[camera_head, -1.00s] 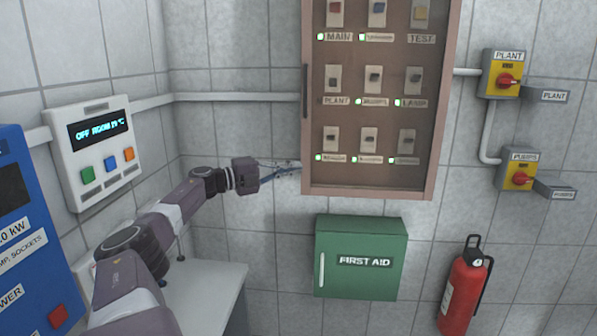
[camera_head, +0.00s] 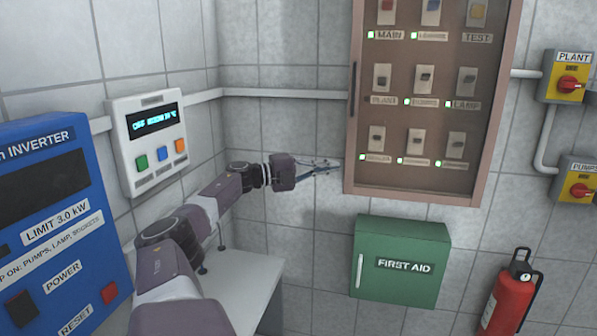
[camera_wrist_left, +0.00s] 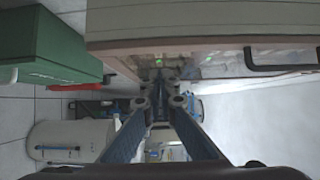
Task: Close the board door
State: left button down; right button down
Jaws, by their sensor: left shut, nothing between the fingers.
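The board (camera_head: 423,195) is a brown-framed cabinet on the wall, at the upper right of the head view. Its see-through door (camera_head: 400,115) lies over the switches, with a dark handle (camera_head: 353,88) on its left edge. The door looks flush with the frame, but I cannot tell whether it is fully shut. In the left wrist view the board's side and frame (camera_wrist_left: 200,45) cross the top, with the handle (camera_wrist_left: 282,62) at the right. My left gripper (camera_head: 335,167) is shut and empty, just left of the board's lower left edge; contact is unclear. My right gripper is out of view.
A green first aid box (camera_head: 400,285) hangs below the board, and a fire extinguisher (camera_head: 510,300) is at the lower right. A white control panel (camera_head: 150,140) and blue inverter (camera_head: 45,220) are on the left, above a pale table (camera_head: 245,275).

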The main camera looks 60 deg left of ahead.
pick_arm(q)
jog(key=s+a, duration=0.1)
jog(key=s, duration=0.8)
jog(key=shift+s+a, duration=0.25)
jog(key=shift+s, duration=0.15)
